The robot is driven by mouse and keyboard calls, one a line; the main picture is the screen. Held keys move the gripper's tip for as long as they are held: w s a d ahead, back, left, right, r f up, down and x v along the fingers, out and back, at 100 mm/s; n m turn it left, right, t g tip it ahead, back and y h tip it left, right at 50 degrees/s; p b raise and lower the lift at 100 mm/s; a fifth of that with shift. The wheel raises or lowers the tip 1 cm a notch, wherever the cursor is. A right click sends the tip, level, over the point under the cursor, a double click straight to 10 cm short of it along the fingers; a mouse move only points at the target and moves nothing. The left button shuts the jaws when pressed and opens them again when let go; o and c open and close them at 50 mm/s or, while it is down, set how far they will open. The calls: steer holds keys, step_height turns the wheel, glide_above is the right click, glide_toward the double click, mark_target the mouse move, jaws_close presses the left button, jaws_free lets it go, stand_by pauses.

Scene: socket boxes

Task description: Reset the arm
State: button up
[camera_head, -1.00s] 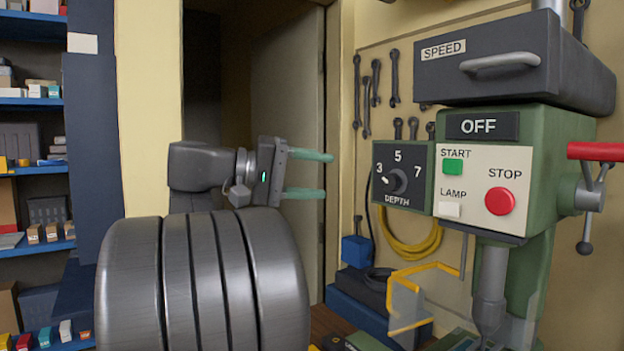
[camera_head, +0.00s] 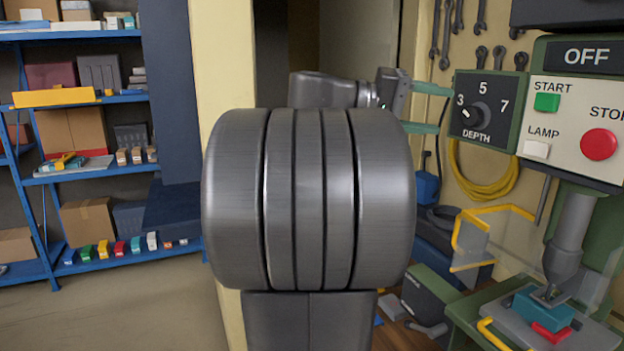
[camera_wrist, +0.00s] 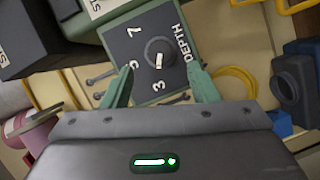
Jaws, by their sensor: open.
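My gripper (camera_head: 444,109) is open, with two green fingers spread apart and nothing between them. In the head view its fingertips point right, at the left edge of the black DEPTH dial panel (camera_head: 472,136). In the wrist view the fingers (camera_wrist: 161,72) frame the DEPTH knob (camera_wrist: 160,53) from either side, and the knob's white mark shows. I cannot tell whether the fingers touch the panel. A large grey link of my arm fills the middle of the head view and hides part of the arm behind it.
The green drill press has an OFF display (camera_head: 586,56), a green START button (camera_head: 547,102), a white LAMP switch (camera_head: 536,149) and a red STOP button (camera_head: 599,144). A yellow-framed clear guard (camera_head: 493,240) stands below. Blue shelves (camera_head: 105,169) with boxes are at left; open floor lies before them.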

mark_target(469, 116)
steer(key=d, duration=0.4)
steer(key=d+f+p, duration=0.1)
steer(key=d, duration=0.1)
steer(key=shift+d, duration=0.2)
steer(key=shift+a, duration=0.15)
